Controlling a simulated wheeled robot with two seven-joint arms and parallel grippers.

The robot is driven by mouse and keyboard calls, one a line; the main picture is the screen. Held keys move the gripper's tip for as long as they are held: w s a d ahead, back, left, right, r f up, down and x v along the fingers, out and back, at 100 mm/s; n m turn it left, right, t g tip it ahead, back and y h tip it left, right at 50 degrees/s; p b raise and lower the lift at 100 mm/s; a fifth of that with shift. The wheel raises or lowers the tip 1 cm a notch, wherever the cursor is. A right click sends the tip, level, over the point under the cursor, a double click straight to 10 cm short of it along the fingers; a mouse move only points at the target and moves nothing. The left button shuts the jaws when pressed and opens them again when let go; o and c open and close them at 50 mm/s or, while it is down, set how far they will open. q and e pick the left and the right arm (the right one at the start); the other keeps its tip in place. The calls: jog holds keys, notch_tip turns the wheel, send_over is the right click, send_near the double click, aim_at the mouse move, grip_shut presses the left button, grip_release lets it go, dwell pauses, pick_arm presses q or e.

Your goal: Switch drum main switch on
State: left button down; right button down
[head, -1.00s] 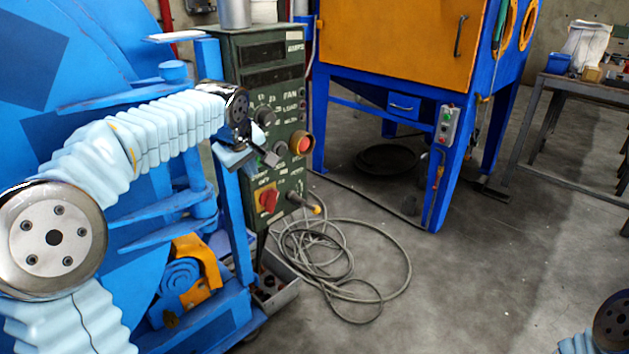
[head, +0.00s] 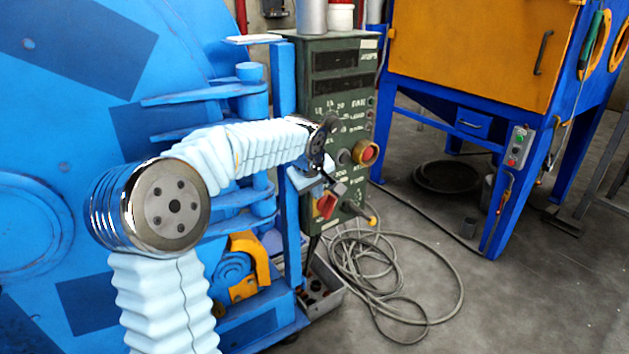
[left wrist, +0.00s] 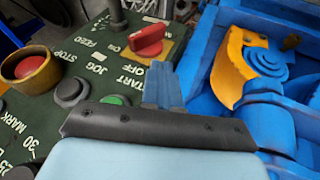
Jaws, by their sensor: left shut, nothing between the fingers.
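The drum's dark green control panel (head: 337,108) stands beside the blue drum machine (head: 75,130). Its red rotary switch (head: 325,206) is low on the panel; in the left wrist view the red switch (left wrist: 148,41) sits on an orange plate with ON and OFF lettering beside it. My left gripper (head: 338,188) is just in front of the panel, at the switch's upper edge in the head view. In the left wrist view its blue fingers (left wrist: 163,84) are together and empty, pointing toward the switch. I cannot tell whether they touch it. My right gripper is out of view.
A red button in a yellow ring (head: 367,153) sticks out above the switch. Black and green buttons (left wrist: 115,100) lie near my fingers. A grey cable (head: 395,285) lies coiled on the floor. A blue and orange cabinet (head: 470,55) stands at the right.

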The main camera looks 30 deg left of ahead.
aim_at(332, 200)
pick_arm(q)
jog(key=shift+w+d+f, duration=0.25)
jog(key=shift+w+f, duration=0.7)
jog(key=shift+w, duration=0.15)
jog(key=shift+w+d+f, duration=0.25)
jog(key=shift+w+f, duration=0.7)
jog(key=shift+w, duration=0.15)
jog(key=shift+w+d+r, duration=0.15)
jog(key=shift+w, duration=0.2)
